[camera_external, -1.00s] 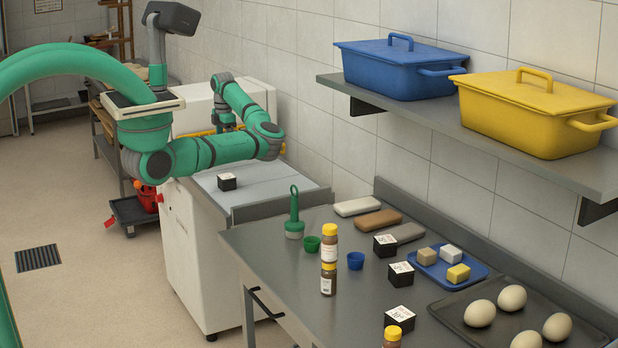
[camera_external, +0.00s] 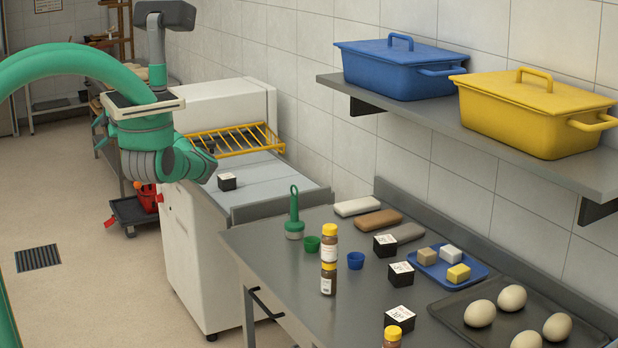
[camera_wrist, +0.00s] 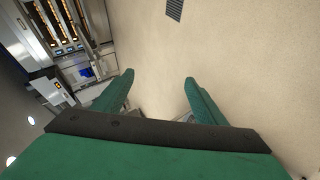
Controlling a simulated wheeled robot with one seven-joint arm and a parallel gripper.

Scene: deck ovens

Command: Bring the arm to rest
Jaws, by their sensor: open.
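My green arm (camera_external: 160,150) is folded in close to my column at the left of the external view, beside the white machine. My gripper is hidden behind the arm links there. In the wrist view my gripper (camera_wrist: 158,90) has its two green fingers spread wide, with nothing between them but pale floor. The fingers touch nothing that I can see.
The white machine (camera_external: 185,250) has a yellow rack (camera_external: 235,140) and a small black block (camera_external: 227,181) on top. A steel counter (camera_external: 270,250) with jars, blocks and dough balls stands to the right. A floor drain (camera_external: 38,258) lies on open floor at left.

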